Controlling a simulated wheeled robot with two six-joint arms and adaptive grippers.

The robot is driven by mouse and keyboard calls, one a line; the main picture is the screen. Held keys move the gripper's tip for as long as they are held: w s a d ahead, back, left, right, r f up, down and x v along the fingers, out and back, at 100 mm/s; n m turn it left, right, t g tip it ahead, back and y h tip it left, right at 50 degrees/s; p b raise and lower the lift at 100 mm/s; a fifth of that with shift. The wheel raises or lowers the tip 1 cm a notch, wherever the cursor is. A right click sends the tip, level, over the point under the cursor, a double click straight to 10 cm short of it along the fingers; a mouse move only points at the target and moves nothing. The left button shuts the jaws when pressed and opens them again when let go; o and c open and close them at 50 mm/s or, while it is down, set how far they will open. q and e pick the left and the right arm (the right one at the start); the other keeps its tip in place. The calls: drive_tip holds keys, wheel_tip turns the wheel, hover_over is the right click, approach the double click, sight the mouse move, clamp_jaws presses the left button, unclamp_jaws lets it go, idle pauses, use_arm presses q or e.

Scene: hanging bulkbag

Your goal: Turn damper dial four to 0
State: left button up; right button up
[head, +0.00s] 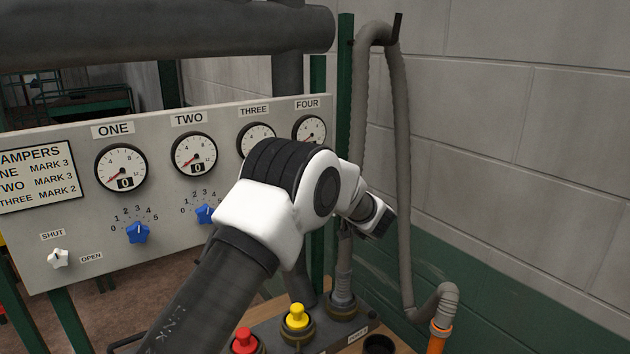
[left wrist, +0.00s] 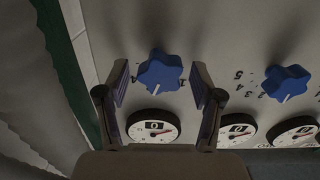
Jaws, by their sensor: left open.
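The blue star-shaped knob of dial four (left wrist: 158,72) shows in the left wrist view, where the panel appears upside down. Its white pointer mark faces its gauge (left wrist: 154,126), whose window reads 0. My left gripper (left wrist: 160,82) is open, with one finger on each side of this knob. Gaps show between fingers and knob, and I cannot tell how deep the fingers reach. In the head view gauge four (head: 309,129) is partly visible at the panel's right end. My left arm hides knob four there. My right gripper is not in view.
Blue knobs one (head: 138,232) and two (head: 206,213) sit left of my arm. The white shut/open knob (head: 58,258) is at lower left. A green post (head: 345,75) and grey hose (head: 401,150) stand right of the panel. Red (head: 244,341) and yellow (head: 297,316) buttons are below.

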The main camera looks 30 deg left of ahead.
use_arm(q)
drive_tip(key=shift+f, duration=0.1)
drive_tip(key=c, duration=1.1)
drive_tip(key=shift+c, duration=0.2)
drive_tip(key=shift+f+n+b, duration=0.2)
drive_tip(key=shift+n+b, duration=0.6)
drive_tip(key=shift+b, duration=0.35)
drive_tip(key=n+b, duration=0.4)
drive_tip(key=b, duration=0.1)
drive_tip(key=n+b, duration=1)
drive_tip(key=b, duration=0.1)
drive_tip(key=shift+s+a+f, duration=0.15)
drive_tip(key=shift+s+f, duration=0.05)
drive_tip(key=shift+f, duration=0.1)
drive_tip(key=shift+r+n+b, duration=0.1)
drive_tip(key=shift+n+b, duration=0.95)
drive_tip(key=shift+n, duration=0.25)
